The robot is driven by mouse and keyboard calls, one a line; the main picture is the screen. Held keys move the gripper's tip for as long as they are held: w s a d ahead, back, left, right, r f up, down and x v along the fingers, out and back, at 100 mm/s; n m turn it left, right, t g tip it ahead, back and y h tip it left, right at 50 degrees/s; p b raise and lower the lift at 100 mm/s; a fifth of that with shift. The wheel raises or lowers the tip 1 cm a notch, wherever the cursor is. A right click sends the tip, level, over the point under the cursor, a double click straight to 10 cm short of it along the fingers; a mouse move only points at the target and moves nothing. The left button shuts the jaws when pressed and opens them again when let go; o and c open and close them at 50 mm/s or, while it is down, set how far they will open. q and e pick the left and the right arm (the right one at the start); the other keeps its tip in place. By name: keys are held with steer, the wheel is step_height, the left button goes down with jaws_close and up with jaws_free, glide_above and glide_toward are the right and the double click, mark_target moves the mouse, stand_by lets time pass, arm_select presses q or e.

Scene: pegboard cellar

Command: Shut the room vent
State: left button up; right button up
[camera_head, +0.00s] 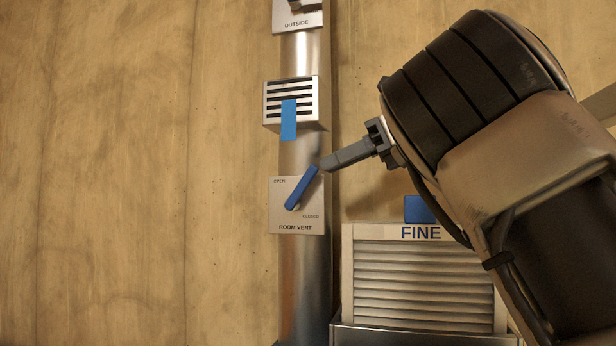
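The room vent plate (285,216) is on a vertical metal duct, marked OPEN at upper left and CLOSED at lower right. Its blue lever (302,188) slants up to the right from its lower end, pointing at neither word. My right gripper (323,165) comes in from the right, its grey fingers together with nothing seen between them. Their tip is at the lever's upper end; I cannot tell whether they touch. My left gripper is not in view.
A slatted vent (291,102) with a blue strip (289,119) sits on the duct above the plate. A plate marked OUTSIDE (297,20) is higher up. A louvred box marked FINE (422,280) stands at lower right, below my arm. The wall at left is bare.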

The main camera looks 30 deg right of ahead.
mark_target(318, 171)
steer(key=x, duration=0.5)
steer(key=shift+w+a+f, duration=0.2)
steer(key=shift+w+a, duration=0.05)
jaws_close()
